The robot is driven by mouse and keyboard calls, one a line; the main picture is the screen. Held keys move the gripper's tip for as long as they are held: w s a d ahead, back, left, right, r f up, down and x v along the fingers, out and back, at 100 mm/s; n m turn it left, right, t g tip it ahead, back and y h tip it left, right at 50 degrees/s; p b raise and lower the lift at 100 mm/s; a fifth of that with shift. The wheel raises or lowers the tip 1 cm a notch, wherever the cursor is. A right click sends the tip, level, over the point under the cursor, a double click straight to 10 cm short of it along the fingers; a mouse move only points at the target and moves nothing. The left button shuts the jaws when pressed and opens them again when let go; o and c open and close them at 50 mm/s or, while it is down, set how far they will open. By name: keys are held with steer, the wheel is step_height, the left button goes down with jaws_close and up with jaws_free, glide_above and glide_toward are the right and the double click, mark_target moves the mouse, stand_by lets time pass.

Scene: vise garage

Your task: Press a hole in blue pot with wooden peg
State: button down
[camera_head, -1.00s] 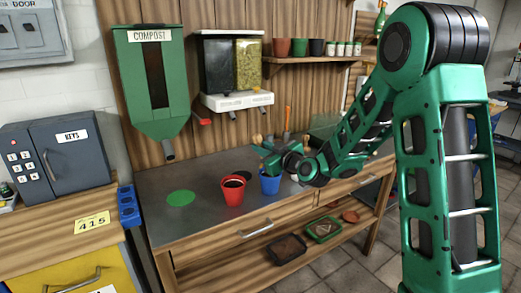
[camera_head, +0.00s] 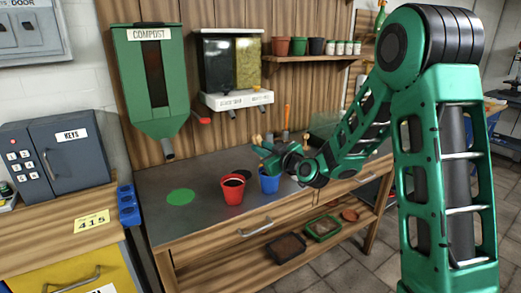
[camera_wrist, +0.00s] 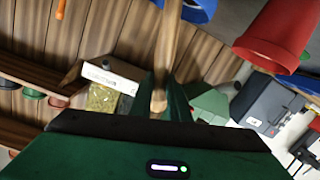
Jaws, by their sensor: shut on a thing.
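The blue pot (camera_head: 269,182) stands upright on the workbench, just right of the red pot (camera_head: 233,190). My gripper (camera_head: 265,158) is just above the blue pot and hides part of its rim and its inside. In the wrist view, my gripper (camera_wrist: 160,108) is shut on the wooden peg (camera_wrist: 170,45), a pale rod that runs between the green fingers toward the blue pot (camera_wrist: 198,9). Whether the peg's tip is inside the pot or above it, I cannot tell. The red pot (camera_wrist: 282,32) is beside it, with dark soil visible inside in the head view.
A green disc (camera_head: 181,197) lies on the grey bench top (camera_head: 160,220). The compost dispenser (camera_head: 153,85) and a twin dispenser (camera_head: 235,75) hang on the wall behind. An orange-handled tool (camera_head: 287,114) stands behind my gripper. The bench's front left is clear.

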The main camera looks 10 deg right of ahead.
steer(key=shift+f, duration=0.3)
stand_by(0.6)
steer(key=shift+r, duration=3.55)
steer(key=shift+r, duration=3)
